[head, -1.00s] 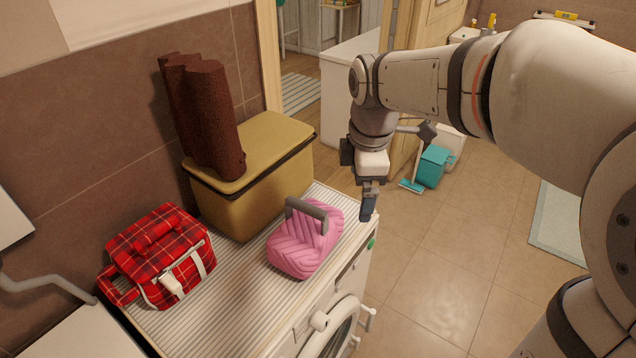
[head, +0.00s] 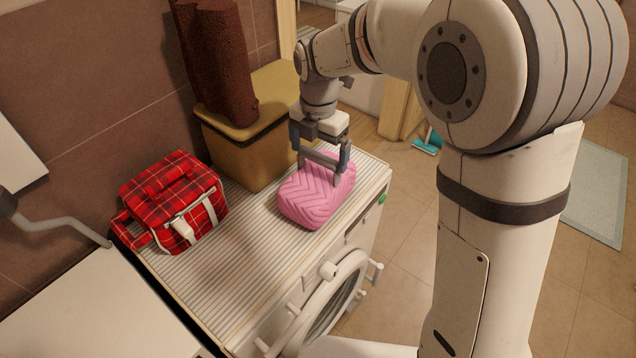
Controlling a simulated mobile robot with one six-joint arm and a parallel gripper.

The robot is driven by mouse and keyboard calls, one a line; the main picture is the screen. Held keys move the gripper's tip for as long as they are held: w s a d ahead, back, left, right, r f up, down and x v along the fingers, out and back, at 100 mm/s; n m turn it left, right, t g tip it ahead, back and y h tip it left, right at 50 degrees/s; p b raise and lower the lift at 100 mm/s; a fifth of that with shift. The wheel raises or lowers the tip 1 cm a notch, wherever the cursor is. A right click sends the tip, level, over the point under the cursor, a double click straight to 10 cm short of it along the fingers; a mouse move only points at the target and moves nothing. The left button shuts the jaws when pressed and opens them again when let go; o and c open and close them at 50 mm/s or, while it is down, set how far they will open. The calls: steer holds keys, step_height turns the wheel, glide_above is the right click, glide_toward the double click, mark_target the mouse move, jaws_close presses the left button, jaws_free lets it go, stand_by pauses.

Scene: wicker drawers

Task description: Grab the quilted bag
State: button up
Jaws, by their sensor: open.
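The quilted bag (head: 312,197) is pink with a chevron pattern and a grey handle (head: 320,160) on top. It stands on the striped top of the washing machine, near its right edge. My gripper (head: 321,172) is open and points down over the bag. Its two fingers are at the level of the handle, one near each end of it. I cannot tell whether the fingers touch the handle or the bag.
A red plaid bag (head: 172,200) stands to the left on the striped top (head: 235,262). A yellow storage box (head: 256,150) with brown rolls (head: 215,65) on it stands behind. The washing machine (head: 330,290) drops off toward the tiled floor.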

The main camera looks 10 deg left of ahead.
steer(key=shift+f, duration=0.8)
steer(key=shift+c, duration=0.3)
steer(key=shift+r, duration=0.1)
steer(key=c, duration=1.1)
